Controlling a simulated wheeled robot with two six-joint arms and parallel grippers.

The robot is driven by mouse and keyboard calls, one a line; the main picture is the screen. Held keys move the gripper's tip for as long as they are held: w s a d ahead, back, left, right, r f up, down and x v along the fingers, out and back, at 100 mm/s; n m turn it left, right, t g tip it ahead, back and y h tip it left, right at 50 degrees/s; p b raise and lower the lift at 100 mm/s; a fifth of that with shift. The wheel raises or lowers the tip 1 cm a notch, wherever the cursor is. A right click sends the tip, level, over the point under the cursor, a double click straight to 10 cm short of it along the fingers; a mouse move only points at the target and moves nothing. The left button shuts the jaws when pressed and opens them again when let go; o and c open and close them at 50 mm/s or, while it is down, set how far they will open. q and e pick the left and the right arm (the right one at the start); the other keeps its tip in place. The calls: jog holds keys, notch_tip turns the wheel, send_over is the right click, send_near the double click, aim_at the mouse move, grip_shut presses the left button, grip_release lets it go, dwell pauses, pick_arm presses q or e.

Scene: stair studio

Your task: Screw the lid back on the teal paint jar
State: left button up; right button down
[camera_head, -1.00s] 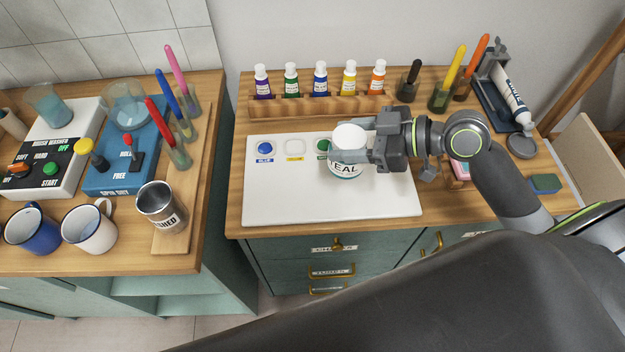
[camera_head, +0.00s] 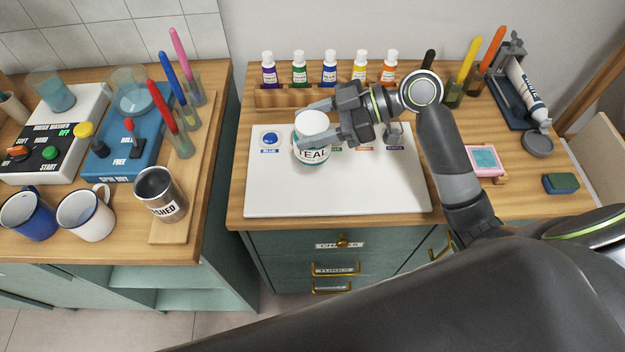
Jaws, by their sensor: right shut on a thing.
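The teal paint jar (camera_head: 313,157), a clear jar with a TEAL label, is upright over the white board (camera_head: 370,197), left of the board's middle. Its round white lid (camera_head: 312,124) is directly on top of it. I cannot tell whether the lid is fully seated or whether the jar's base touches the board. My right gripper (camera_head: 314,122) reaches in from the right, one finger behind the lid and one in front, and is shut on the lid. My left gripper is not in view.
A rack (camera_head: 285,98) of several paint bottles stands behind the board. A metal cup (camera_head: 160,193) and mugs are on the left bench. The board's front is clear.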

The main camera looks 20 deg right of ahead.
jog(key=shift+f+p, duration=0.55)
jog(key=shift+f, duration=2.55)
notch_tip(320, 180, down, 3)
jog(key=shift+f+p, duration=0.1)
jog(key=shift+p, duration=0.25)
jog(key=shift+f, duration=0.2)
jog(key=shift+f, duration=0.1)
